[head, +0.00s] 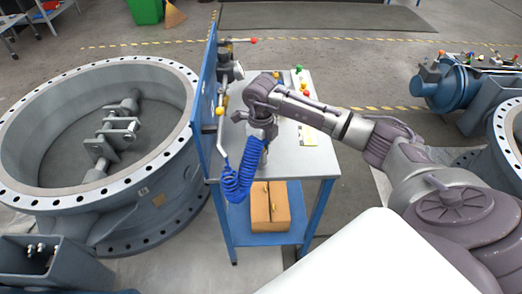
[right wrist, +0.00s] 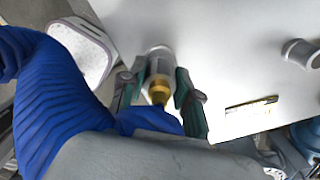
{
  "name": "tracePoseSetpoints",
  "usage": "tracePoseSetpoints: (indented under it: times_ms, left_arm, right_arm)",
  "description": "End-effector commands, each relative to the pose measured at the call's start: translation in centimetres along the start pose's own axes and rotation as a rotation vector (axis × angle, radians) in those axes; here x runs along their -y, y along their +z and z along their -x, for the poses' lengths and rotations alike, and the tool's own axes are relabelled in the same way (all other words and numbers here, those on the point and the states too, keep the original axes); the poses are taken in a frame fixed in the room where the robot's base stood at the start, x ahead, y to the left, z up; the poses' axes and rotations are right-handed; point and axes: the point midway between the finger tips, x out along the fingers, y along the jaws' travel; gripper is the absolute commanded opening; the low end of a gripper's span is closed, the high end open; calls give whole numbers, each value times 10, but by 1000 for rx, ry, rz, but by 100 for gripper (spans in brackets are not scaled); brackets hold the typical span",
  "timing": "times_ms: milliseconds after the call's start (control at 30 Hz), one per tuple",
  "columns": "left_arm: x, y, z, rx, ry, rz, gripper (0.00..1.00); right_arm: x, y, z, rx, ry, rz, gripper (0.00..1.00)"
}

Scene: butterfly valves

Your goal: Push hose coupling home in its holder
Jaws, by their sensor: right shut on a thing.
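My right gripper (head: 262,132) is over the left part of the grey-topped bench, pointing down. In the right wrist view its two green-grey fingers (right wrist: 158,90) are closed on both sides of the hose coupling (right wrist: 158,93), whose brass end shows between them. A grey cylindrical piece (right wrist: 160,60) is in line with the brass; I cannot tell whether it is the coupling's body or the holder, or how deep anything is seated. The blue coiled hose (head: 238,178) hangs beside the bench's left edge and fills the left of the wrist view (right wrist: 60,95). My left gripper is not visible.
A blue upright panel (head: 207,100) with pipe fittings stands along the bench's left side. Small coloured-handle valves (head: 303,88) and a pale sheet (head: 307,133) lie on the bench top (head: 318,160). A cardboard box (head: 270,208) sits on the lower shelf. A large flanged valve ring (head: 60,205) stands left.

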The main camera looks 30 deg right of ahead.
Motion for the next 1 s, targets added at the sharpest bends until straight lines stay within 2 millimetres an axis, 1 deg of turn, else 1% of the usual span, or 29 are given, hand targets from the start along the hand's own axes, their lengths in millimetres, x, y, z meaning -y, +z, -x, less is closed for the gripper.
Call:
tracePoseSetpoints:
  times_ms: [233, 367, 400, 567, 767, 800, 933, 1000]
  left_arm:
    - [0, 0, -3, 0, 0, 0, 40]
    - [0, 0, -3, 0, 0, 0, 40]
    - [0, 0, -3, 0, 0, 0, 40]
    - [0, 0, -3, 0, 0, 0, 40]
    - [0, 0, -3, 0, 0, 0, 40]
    - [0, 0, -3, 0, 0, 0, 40]
    - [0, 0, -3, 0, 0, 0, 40]
    - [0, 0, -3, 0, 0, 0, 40]
  right_arm:
    - [0, -1, -5, -2, 0, 0, 2]
    - [0, -1, -4, -2, 0, 0, 2]
    - [0, -1, -4, -3, 0, 0, 34]
    - [0, -1, -4, -3, 0, 0, 60]
    - [0, -1, -4, -2, 0, 0, 61]
    - [0, -1, -4, -3, 0, 0, 63]
    - [0, -1, -4, -3, 0, 0, 85]
    - [0, -1, -4, -3, 0, 0, 86]
